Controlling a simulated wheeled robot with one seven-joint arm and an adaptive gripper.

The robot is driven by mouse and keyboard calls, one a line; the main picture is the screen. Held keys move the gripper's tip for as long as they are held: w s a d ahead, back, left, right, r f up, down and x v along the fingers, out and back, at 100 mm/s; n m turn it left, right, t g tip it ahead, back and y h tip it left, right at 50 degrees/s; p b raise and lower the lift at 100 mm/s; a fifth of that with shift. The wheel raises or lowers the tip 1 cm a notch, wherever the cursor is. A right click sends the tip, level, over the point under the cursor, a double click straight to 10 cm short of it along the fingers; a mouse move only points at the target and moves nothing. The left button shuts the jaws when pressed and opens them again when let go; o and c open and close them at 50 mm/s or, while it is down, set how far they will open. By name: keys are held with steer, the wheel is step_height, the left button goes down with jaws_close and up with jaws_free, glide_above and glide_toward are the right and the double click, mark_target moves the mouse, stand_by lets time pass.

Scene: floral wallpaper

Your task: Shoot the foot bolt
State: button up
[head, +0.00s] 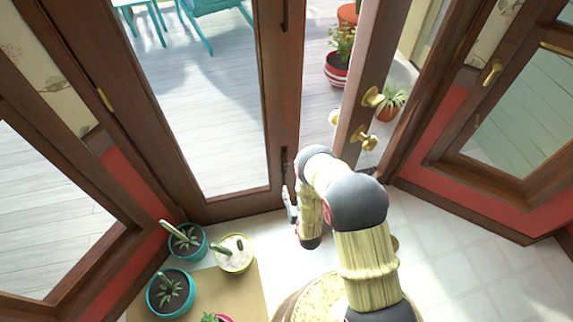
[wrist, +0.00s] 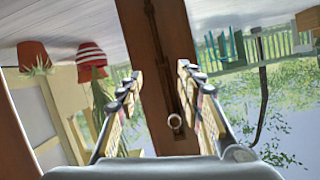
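The foot bolt (wrist: 166,70) is a long dark strip on the brown door stile in the wrist view, with a small pale round knob (wrist: 175,122) at its near end. My gripper (wrist: 165,85) is open, one finger on each side of the stile's middle. The knob appears in the gap between the fingers, and neither finger visibly touches it. In the head view, the dark bolt (head: 285,160) shows at the lower stile of the left door (head: 238,198). My gripper (head: 290,206) is low beside that stile, partly hidden by my arm.
The right door (head: 362,75), with brass knobs (head: 366,138), stands open to the deck. Potted plants (head: 170,292) on a tan mat (head: 245,288) stand at the lower left. Tiled floor (head: 450,240) is clear at the right. Red-striped pot (head: 336,72) stands outside.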

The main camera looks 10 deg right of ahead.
mark_target(287, 166)
step_height(287, 166, up, 9)
steer(key=w+t, duration=0.3)
steer(key=t, duration=0.1)
steer(key=shift+m, duration=0.3)
steer(key=shift+w+b, duration=1.4)
steer(key=shift+w, duration=2.25)
steer(key=shift+c, duration=1.1)
steer(key=shift+f, duration=0.1)
steer(key=c, duration=0.7)
jaws_close()
